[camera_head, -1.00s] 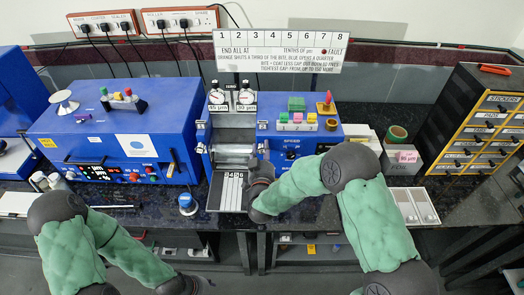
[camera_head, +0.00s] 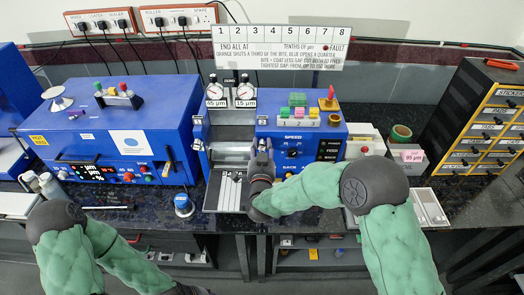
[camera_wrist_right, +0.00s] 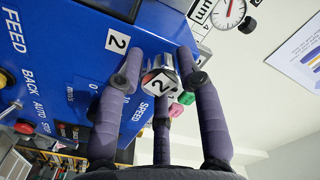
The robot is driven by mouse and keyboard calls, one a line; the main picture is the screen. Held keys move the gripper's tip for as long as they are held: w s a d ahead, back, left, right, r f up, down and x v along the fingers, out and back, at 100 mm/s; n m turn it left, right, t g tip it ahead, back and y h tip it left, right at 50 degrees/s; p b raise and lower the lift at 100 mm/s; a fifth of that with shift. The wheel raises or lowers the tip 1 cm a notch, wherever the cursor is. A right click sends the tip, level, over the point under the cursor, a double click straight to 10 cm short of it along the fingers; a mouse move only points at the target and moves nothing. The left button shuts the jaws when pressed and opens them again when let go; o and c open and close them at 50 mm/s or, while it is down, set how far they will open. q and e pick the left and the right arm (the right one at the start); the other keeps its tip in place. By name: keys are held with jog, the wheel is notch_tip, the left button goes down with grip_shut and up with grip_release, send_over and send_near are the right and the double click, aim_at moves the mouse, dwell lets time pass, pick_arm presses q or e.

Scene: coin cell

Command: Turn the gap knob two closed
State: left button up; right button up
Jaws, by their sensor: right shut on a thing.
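In the right wrist view the fingers of my right gripper (camera_wrist_right: 160,72) close around this knob, one on each side and one below. In the head view my right gripper (camera_head: 262,158) stands upright at the machine's front, right of the roller, and hides the knob. Two round gap dials (camera_head: 230,92) stand on top of the machine, with small readouts below them. My left arm shows at lower left, but its gripper is out of frame.
A speed knob (camera_head: 292,153) and buttons sit right of my right gripper. A sloped plate (camera_head: 226,190) lies in front of the roller. A blue oven-like box (camera_head: 118,135) stands left, a drawer cabinet (camera_head: 480,120) right. A board (camera_head: 282,45) hangs behind.

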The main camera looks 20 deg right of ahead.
jog(key=shift+s+a+f, duration=0.1)
jog(key=shift+f, duration=0.2)
jog(key=o, duration=1.1)
jog(key=shift+o, duration=0.2)
jog(key=shift+r, duration=0.1)
jog(key=shift+r, duration=0.1)
jog(key=v, duration=1.2)
